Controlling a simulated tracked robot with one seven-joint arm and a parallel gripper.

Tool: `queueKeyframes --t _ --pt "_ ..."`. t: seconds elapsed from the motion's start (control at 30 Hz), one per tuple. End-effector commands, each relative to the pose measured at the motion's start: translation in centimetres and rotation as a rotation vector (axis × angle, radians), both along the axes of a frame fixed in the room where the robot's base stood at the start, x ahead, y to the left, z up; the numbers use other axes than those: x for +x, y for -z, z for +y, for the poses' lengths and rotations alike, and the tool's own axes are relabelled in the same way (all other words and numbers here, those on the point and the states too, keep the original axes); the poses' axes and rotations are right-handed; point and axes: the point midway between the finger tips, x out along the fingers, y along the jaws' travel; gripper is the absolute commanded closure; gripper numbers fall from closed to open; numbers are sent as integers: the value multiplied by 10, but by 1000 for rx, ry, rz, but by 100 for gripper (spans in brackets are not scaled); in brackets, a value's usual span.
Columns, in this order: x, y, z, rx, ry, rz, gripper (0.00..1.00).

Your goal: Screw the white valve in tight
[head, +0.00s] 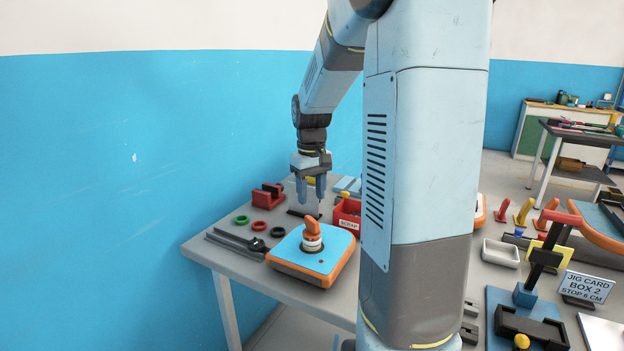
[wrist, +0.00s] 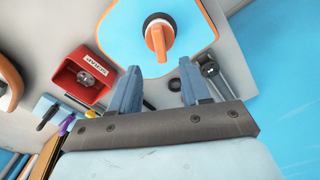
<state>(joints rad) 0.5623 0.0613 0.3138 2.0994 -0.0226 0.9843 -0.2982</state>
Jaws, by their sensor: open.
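The white valve (head: 312,244) has a white collar and an orange handle. It stands upright on a small blue board (head: 297,258) with an orange edge, at the near end of the grey table in the head view. In the wrist view the valve's orange handle (wrist: 158,42) points toward my gripper, with a dark ring and white collar around its base. How far it is screwed in cannot be told. My gripper (head: 311,199) is open and empty, pointing down above the table, higher than the valve and apart from it. In the wrist view its two fingers (wrist: 160,68) are spread wide.
A red scrap box (head: 347,214) stands right of the board, holding a metal part in the wrist view. A red block (head: 267,196) stands behind. A blue wall borders the table's left.

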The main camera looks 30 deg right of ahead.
Motion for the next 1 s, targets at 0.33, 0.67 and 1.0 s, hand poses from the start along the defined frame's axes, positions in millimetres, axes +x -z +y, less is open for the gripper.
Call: queueKeyframes --t 0.33,0.67,1.0 --pt "0 56 0 1 -1 2 53" --pt "0 85 0 -1 -1 -2 53" --pt "0 88 1 -1 -1 -2 53"
